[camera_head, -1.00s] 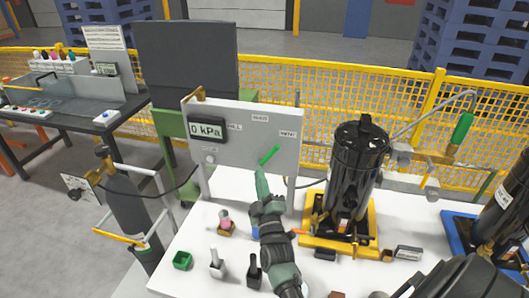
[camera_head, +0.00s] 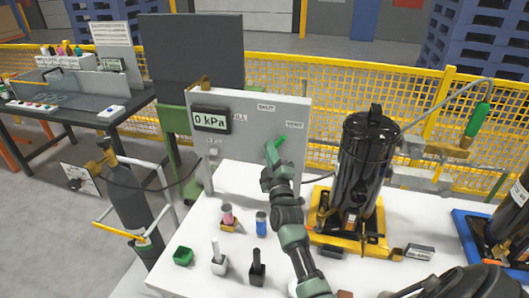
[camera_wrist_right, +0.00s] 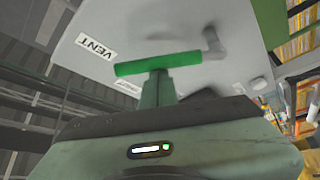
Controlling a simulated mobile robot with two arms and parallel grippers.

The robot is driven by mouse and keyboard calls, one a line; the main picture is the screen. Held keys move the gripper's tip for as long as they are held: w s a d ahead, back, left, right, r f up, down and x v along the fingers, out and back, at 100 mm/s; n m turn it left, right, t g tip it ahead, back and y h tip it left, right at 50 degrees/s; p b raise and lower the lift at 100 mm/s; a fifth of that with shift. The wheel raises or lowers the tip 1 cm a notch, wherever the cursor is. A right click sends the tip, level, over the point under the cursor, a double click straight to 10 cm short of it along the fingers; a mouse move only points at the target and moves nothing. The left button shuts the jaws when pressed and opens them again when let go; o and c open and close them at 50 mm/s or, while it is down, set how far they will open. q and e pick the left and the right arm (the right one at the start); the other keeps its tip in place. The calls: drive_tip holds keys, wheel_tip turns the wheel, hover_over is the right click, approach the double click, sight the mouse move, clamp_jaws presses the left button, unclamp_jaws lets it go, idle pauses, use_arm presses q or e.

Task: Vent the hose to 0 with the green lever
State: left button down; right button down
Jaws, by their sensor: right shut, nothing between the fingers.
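The green lever (camera_head: 273,150) is on the front of the light grey panel (camera_head: 248,140). In the right wrist view the lever (camera_wrist_right: 140,66) has its free end near the VENT label (camera_wrist_right: 95,46) and its other end at a grey pivot post (camera_wrist_right: 213,46). The panel's display (camera_head: 211,120) reads 0 kPa. My right gripper (camera_head: 270,170) is at the lever, shut with nothing between its fingers. In the wrist view its fingertips (camera_wrist_right: 158,80) overlap the lever's lower edge; I cannot tell whether they touch. My left gripper is not in view.
A black cylinder (camera_head: 362,165) on a yellow base stands right of the panel. A green block (camera_head: 183,256), small holders (camera_head: 219,262) and a blue can (camera_head: 261,223) are on the white table (camera_head: 210,285). A gas bottle (camera_head: 130,205) stands at the left.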

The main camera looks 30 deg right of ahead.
drive_tip(key=shift+w, duration=0.1)
drive_tip(key=shift+f, duration=0.1)
drive_tip(key=m+h+b, duration=0.1)
drive_tip(key=m+b, duration=0.1)
drive_tip(key=s+d+f+m+h+b, duration=0.1)
drive_tip(key=m, duration=0.1)
drive_tip(key=shift+s+h+b, duration=0.2)
drive_tip(key=shift+h+b, duration=0.2)
drive_tip(key=shift+d, duration=0.1)
